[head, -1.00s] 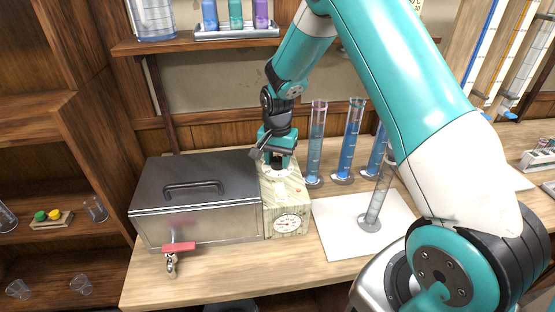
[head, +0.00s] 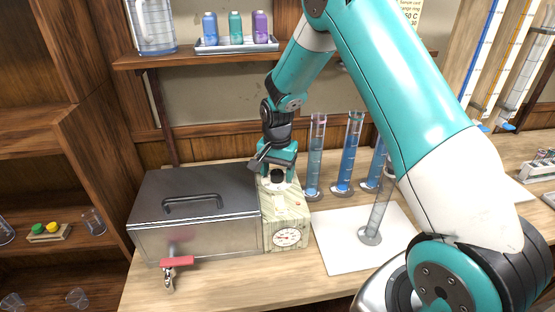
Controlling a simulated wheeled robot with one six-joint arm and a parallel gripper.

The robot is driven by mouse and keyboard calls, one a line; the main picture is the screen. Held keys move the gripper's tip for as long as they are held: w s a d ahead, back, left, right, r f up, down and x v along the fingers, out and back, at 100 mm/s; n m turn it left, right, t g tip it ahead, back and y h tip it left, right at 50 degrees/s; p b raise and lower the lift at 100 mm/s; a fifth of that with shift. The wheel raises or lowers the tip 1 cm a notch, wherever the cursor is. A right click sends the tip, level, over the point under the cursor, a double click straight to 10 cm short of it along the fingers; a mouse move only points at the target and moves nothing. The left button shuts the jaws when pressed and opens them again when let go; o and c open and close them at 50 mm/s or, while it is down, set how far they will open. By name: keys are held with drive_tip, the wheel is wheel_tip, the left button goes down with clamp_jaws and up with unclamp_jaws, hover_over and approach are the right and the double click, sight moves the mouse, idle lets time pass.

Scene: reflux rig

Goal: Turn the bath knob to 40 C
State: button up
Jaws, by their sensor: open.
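The bath is a grey metal box (head: 195,220) with a handled lid, standing at the left of the bench. A cream control unit (head: 287,215) is against its right side, with a round white dial (head: 287,237) on its front. The dial's reading is too small to tell. A dark round knob (head: 278,176) shows on top of the unit, towards the back. My gripper (head: 277,168) is open and points down over the knob, its fingers close to it. I cannot tell whether they touch it.
Blue-filled measuring cylinders (head: 347,155) stand just right of the unit. Another cylinder (head: 376,215) stands on a white mat (head: 335,250). A red-handled tap (head: 177,262) juts from the bath's front. A shelf (head: 200,58) with bottles hangs above.

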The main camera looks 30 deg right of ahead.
sight(277, 172)
wheel_tip(277, 172, up, 17)
drive_tip(key=b, duration=0.3)
drive_tip(key=shift+r, duration=0.15)
idle(0.3)
drive_tip(key=s+a+n+y, duration=0.2)
drive_tip(key=s+a+n, duration=0.6)
drive_tip(key=s, duration=0.6)
drive_tip(key=s+a+n+y, duration=0.2)
drive_tip(key=s+a+n, duration=0.7)
drive_tip(key=s, duration=0.5)
drive_tip(key=shift+s+a+r+n, duration=0.3)
drive_tip(key=shift+a+r, duration=0.1)
drive_tip(key=shift+a, duration=0.4)
